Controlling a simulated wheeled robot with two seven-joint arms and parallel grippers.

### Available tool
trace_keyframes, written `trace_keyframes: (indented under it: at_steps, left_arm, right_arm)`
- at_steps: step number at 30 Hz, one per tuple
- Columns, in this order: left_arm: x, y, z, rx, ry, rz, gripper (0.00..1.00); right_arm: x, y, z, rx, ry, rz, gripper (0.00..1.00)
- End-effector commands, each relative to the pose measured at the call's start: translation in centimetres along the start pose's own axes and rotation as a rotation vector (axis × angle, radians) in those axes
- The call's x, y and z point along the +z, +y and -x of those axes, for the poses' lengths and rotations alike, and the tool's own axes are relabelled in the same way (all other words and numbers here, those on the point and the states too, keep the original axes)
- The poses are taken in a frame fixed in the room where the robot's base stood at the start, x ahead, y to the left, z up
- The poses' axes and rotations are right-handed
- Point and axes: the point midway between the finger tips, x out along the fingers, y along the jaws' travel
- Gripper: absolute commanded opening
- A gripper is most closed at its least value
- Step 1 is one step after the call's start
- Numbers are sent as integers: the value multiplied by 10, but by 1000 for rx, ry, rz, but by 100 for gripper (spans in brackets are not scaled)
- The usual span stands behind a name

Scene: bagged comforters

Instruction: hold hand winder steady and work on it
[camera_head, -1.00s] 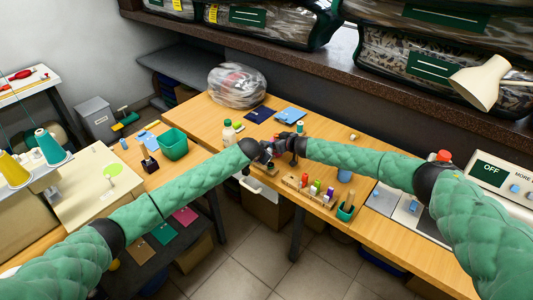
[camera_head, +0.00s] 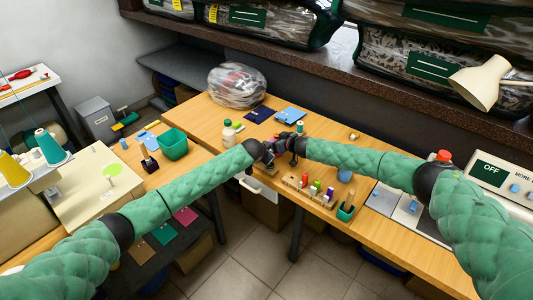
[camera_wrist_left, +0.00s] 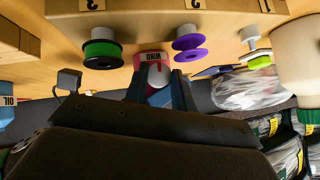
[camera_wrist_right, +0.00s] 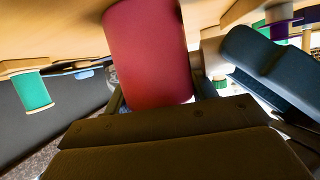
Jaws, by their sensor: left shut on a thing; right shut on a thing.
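My right gripper (camera_head: 291,146) and my left gripper (camera_head: 265,153) are close together over the middle of the bench in the head view, hiding most of the hand winder. In the right wrist view a red cylinder (camera_wrist_right: 147,50), seemingly part of the winder, sits between my right fingers, which are shut on it. In the left wrist view my left fingers (camera_wrist_left: 160,82) are shut around a white rounded knob (camera_wrist_left: 157,74), in front of a red part labelled WIND (camera_wrist_left: 151,57). A dark gripper part, seemingly my left one, shows close by in the right wrist view.
A wooden rack of coloured spools (camera_head: 312,190) stands just right of the grippers. A lamp (camera_head: 480,82) overhangs the right.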

Motion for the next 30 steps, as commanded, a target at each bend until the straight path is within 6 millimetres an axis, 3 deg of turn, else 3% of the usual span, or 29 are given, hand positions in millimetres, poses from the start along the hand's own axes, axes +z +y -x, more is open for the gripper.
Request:
trace_keyframes:
  at_steps: [15,27,28,30]
  left_arm:
    - [-1,5,0,-166,3,-167,3]
    - [-1,5,0,-183,2,-184,3]
    - [-1,6,0,-182,2,-184,29]
    - [-1,5,0,-183,2,-184,43]
  right_arm:
    - [1,0,0,0,-1,0,34]
    - [1,0,0,0,-1,0,34]
    - [1,0,0,0,-1,0,34]
    - [1,0,0,0,-1,0,34]
